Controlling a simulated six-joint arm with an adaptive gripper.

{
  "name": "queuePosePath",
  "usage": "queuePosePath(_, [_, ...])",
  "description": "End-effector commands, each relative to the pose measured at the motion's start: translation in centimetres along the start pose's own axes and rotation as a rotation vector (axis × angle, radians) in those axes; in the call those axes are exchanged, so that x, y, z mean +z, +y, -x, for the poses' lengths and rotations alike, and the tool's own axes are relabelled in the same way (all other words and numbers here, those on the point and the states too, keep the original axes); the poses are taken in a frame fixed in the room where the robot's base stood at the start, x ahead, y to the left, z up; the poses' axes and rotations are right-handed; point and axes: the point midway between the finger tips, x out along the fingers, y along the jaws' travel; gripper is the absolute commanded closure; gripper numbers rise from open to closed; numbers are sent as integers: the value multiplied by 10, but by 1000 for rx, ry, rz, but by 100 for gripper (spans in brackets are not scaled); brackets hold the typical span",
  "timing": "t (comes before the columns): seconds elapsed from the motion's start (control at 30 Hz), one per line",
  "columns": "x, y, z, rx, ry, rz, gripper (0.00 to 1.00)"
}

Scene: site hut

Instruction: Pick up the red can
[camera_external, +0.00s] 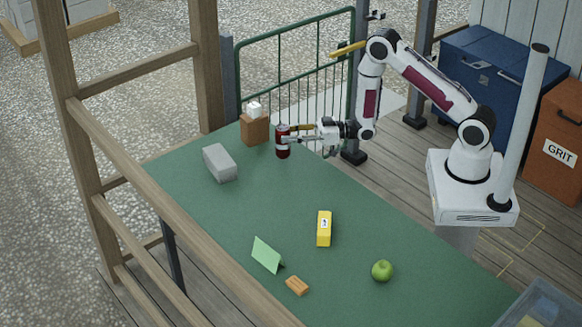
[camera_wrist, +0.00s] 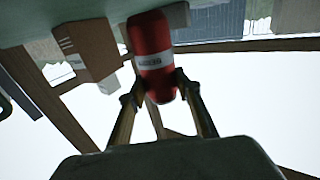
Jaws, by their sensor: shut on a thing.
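The red can (camera_external: 283,148), with a pale label band, is upright at the far end of the green table. My gripper (camera_external: 287,140) reaches it from the right with its fingers level. In the wrist view the red can (camera_wrist: 152,50) sits between the two fingertips (camera_wrist: 155,88), which are closed against its sides. The wrist picture appears upside down, with the table at the top. I cannot tell whether the can's base touches the table.
A brown box (camera_external: 255,130) with a white item on top stands just left of the can. A grey block (camera_external: 220,163) lies further left. A yellow box (camera_external: 324,229), green card (camera_external: 266,255), orange block (camera_external: 297,286) and green apple (camera_external: 382,270) are spread nearer. A green railing (camera_external: 290,75) stands behind.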

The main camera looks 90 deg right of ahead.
Motion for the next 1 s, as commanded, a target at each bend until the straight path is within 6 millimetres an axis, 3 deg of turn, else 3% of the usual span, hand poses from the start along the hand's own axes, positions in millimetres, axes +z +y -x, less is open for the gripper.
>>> queuePosePath(0.5, [-59, 0, 0, 0, 3, 1, 77])
queuePosePath(0.73, [-74, 0, 0, 0, 3, 1, 77])
queuePosePath(1.0, [-78, 0, 0, 0, 1, 0, 77])
